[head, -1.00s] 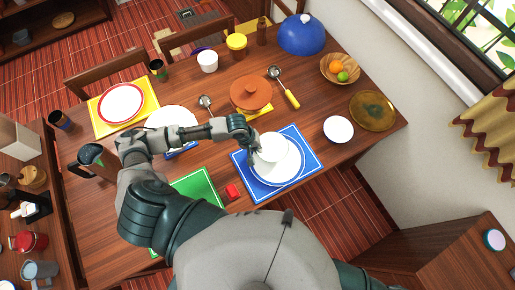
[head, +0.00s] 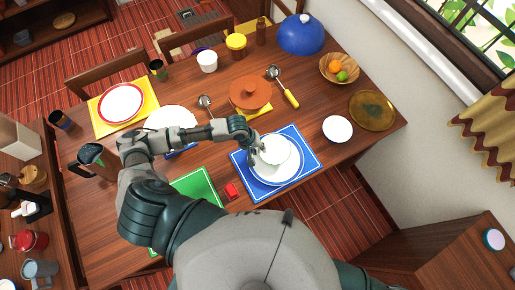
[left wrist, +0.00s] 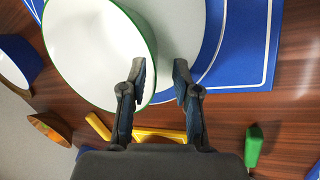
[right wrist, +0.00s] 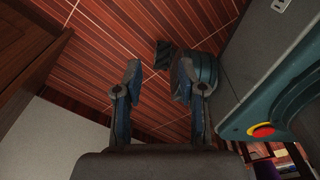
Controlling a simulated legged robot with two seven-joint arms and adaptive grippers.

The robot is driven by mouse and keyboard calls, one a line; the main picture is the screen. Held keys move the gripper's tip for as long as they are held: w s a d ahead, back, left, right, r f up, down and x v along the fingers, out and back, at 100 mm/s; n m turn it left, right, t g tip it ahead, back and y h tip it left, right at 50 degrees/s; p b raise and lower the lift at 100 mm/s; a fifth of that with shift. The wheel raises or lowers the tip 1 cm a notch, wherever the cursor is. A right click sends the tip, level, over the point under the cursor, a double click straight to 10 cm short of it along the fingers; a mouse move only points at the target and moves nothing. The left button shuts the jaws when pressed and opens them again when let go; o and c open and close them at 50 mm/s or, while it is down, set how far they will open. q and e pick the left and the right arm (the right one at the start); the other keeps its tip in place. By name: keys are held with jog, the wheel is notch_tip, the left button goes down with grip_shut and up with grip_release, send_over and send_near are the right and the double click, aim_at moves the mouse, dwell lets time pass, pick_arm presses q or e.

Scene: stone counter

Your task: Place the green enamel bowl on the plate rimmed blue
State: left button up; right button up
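The green enamel bowl, white inside with a green rim in the left wrist view (left wrist: 95,45), shows as a white bowl in the head view (head: 275,149). It sits over the upper part of the plate rimmed blue (head: 283,179), which lies on a blue placemat; whether it fully rests there I cannot tell. My left gripper (head: 254,152) is at the bowl's left side. In the left wrist view its fingers (left wrist: 160,72) are apart, one over the bowl's rim edge and one outside. My right gripper (right wrist: 158,75) is open and empty above the red floor, away from the table.
A small white dish (head: 338,129) is to the right.

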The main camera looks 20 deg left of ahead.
pick_arm(q)
jog(key=shift+d+r, duration=0.1)
jog(key=shift+d, duration=0.05)
jog(key=p+v, duration=0.1)
jog(key=v, duration=1.1)
pick_arm(e)
jog(key=shift+w+d+r, duration=0.15)
jog(key=shift+d+r, duration=0.35)
jog(key=shift+r, duration=0.15)
pick_arm(q)
jog(key=shift+d+r, duration=0.15)
pick_arm(e)
jog(key=shift+a, duration=0.1)
pick_arm(q)
jog(key=shift+s, duration=0.1)
